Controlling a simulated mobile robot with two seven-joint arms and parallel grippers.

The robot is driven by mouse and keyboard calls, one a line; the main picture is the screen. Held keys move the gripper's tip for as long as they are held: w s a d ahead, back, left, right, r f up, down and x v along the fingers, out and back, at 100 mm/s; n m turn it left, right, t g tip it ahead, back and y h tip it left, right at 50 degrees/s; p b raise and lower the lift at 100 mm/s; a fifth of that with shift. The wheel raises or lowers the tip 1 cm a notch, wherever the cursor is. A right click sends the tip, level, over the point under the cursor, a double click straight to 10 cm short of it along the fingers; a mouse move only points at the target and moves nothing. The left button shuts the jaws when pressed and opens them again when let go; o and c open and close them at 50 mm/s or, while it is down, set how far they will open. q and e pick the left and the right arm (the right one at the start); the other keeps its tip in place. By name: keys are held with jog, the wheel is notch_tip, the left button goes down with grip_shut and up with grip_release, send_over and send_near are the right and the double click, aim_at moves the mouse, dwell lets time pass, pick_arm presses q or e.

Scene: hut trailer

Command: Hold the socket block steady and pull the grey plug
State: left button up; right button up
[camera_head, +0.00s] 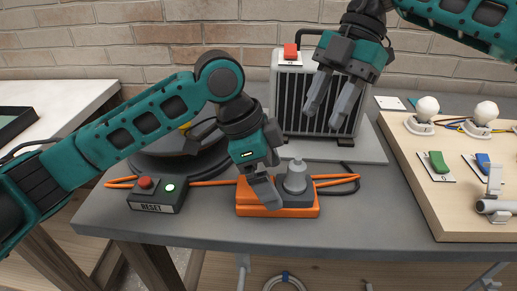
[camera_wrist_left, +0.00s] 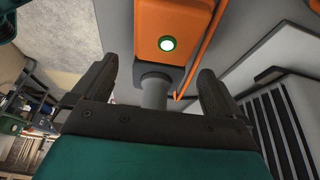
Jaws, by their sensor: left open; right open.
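The orange socket block (camera_head: 250,209) lies near the front of the grey bench, and the grey plug (camera_head: 295,180) stands upright on its right part. My left gripper (camera_head: 266,189) is open, low over the block, just left of the plug. In the left wrist view the block (camera_wrist_left: 150,20) has a lit green light, and the plug (camera_wrist_left: 154,92) shows between the two spread fingers, with gaps on both sides. My right gripper (camera_head: 335,102) is open and empty, pointing down above and behind the block. Part of the block is hidden behind my left finger.
A black reset box (camera_head: 158,194) with a red button and green light sits left of the block. Orange cable (camera_head: 210,183) runs from both sides. A grey heater (camera_head: 288,85) stands behind. A wooden board (camera_head: 425,203) with bulbs and switches is at right.

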aim_at(277, 186)
pick_arm(q)
jog(key=shift+x, duration=1.75)
jog(key=shift+c, duration=0.4)
